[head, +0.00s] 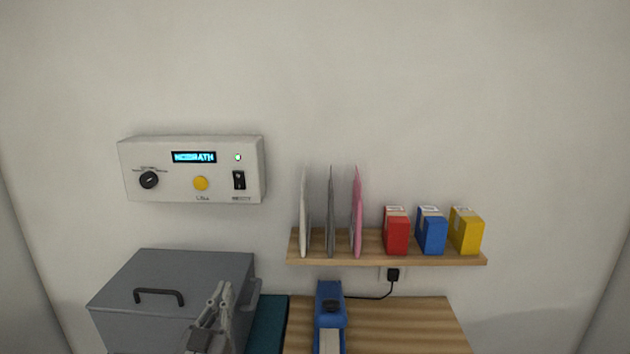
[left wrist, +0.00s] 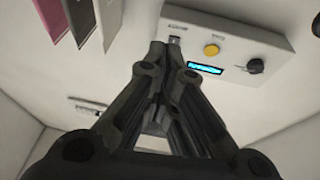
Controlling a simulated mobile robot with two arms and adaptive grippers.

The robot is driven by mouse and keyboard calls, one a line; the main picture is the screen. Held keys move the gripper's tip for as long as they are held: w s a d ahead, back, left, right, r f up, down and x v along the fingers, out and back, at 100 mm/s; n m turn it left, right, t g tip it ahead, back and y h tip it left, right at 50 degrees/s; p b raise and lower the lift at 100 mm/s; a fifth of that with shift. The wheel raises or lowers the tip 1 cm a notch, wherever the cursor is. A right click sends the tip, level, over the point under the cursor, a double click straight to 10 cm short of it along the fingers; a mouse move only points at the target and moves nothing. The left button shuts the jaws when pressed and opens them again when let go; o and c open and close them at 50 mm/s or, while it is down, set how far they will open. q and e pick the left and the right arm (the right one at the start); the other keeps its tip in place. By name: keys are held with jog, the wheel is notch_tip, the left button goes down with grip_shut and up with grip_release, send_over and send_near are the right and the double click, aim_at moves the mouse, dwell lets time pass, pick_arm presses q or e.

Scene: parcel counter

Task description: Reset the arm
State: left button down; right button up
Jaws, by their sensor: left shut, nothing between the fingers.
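My left gripper (head: 222,294) shows at the bottom of the head view, in front of the right part of a grey lidded box. It is shut with nothing between its fingers and points upward. In the left wrist view the shut fingers (left wrist: 168,48) point up toward the wall, with a white control panel (left wrist: 225,55) behind them. The fingers look apart from the panel, box and shelf. My right gripper is in neither view.
The control panel (head: 215,187) hangs on the wall above the grey box (head: 180,272). A wooden shelf (head: 430,261) holds upright envelopes (head: 357,215) and red (head: 396,235), blue (head: 431,234) and yellow (head: 466,233) boxes. A blue device (head: 330,305) stands on the wooden counter (head: 410,325).

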pick_arm(q)
jog(key=s+f+g, duration=1)
jog(key=s+f, duration=0.4)
jog(key=f, duration=0.4)
jog(key=s+a+f+g+y, duration=0.1)
jog(key=s+f+g, duration=0.25)
jog(key=s, duration=0.75)
jog(key=s+a+f+g+y, duration=0.15)
jog(key=s+g, duration=0.25)
jog(key=s, duration=0.6)
notch_tip(320, 180, down, 27)
jog(key=s+g, duration=0.1)
jog(key=g, duration=0.1)
jog(key=s+a+f, duration=0.3)
jog(key=s+f, duration=1.3)
jog(key=s, duration=0.1)
jog(key=shift+s+f+g, duration=0.15)
jog(key=shift+g, duration=0.3)
